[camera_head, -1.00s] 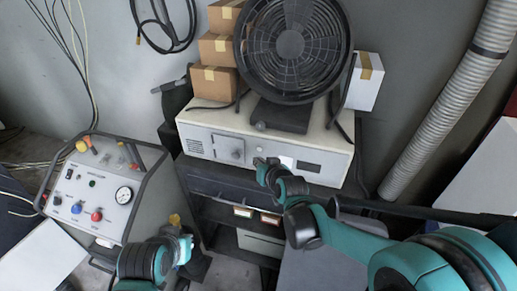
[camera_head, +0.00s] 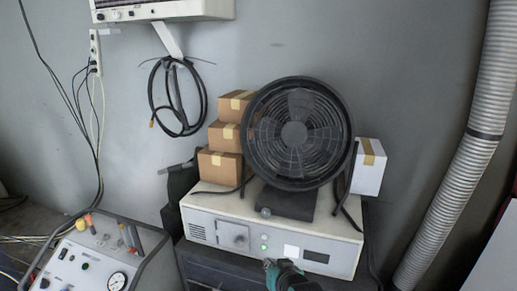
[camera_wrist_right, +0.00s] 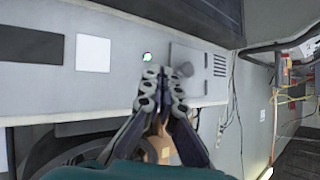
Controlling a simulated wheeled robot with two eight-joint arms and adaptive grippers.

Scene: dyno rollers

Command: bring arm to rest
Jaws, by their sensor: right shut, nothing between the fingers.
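My right gripper (camera_head: 272,264) shows at the bottom edge of the head view, in front of the lower front edge of the white control box (camera_head: 210,214). In the right wrist view my right gripper (camera_wrist_right: 161,75) has its fingers together and empty, before the box's front panel (camera_wrist_right: 125,55). A lit green button (camera_wrist_right: 147,57) is just beyond the fingertips; whether they touch cannot be told. In the head view green lights (camera_head: 264,242) glow on the panel, beside a white square and a dark display. My left gripper is out of view.
A black fan (camera_head: 293,131) stands on the box. Stacked cardboard boxes (camera_head: 219,165) and a white carton (camera_head: 368,168) flank it. A gauge console (camera_head: 75,262) is at lower left. A ribbed duct (camera_head: 458,180) runs down the right. A cable coil (camera_head: 170,120) hangs on the wall.

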